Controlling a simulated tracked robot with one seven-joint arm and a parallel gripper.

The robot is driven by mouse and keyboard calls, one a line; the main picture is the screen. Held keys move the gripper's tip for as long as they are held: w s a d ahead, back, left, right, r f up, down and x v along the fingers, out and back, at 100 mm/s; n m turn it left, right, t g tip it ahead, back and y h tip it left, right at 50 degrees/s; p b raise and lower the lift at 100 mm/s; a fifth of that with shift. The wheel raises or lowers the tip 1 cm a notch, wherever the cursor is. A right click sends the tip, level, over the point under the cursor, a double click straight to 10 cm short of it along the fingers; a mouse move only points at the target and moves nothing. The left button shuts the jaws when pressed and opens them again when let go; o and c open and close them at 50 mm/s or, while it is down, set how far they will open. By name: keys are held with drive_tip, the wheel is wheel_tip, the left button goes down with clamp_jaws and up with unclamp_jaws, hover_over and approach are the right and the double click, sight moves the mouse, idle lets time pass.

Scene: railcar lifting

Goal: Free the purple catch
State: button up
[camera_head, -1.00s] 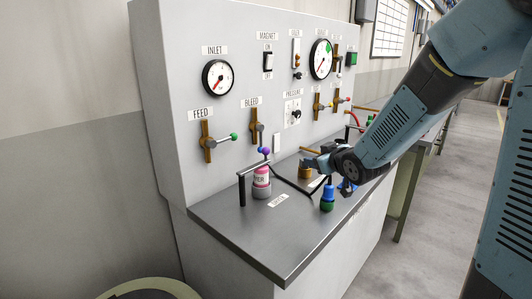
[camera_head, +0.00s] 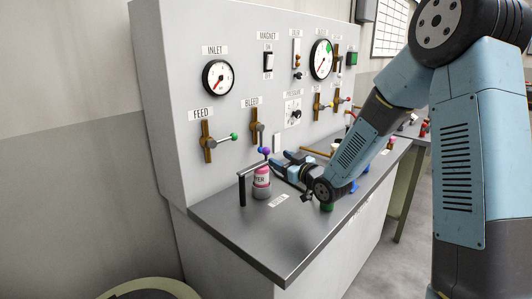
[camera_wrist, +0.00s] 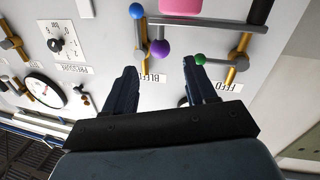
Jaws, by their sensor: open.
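The purple catch shows as a purple ball knob (camera_head: 264,150) at the end of a dark clamp bar (camera_head: 252,168) on the bench. The bar rises from a black post and passes over a pink and grey bottle (camera_head: 261,180). My gripper (camera_head: 281,162) is open and empty, just right of the knob, pointing left. In the wrist view, the purple knob (camera_wrist: 160,47) lies just past the fingertips, in line with the gap between my fingers (camera_wrist: 158,66). Whether a finger touches it, I cannot tell. The pink bottle (camera_wrist: 195,5) is cut off at the top edge.
Behind stands the grey panel with the FEED valve (camera_head: 208,142) and BLEED valve (camera_head: 255,134). The green FEED knob (camera_wrist: 200,59) appears near one fingertip in the wrist view. A green-bottomed cylinder (camera_head: 327,206) is mostly hidden by my wrist. The front of the bench is clear.

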sight(269, 153)
drive_tip(key=x, duration=0.9)
drive_tip(key=shift+c, duration=0.3)
clamp_jaws()
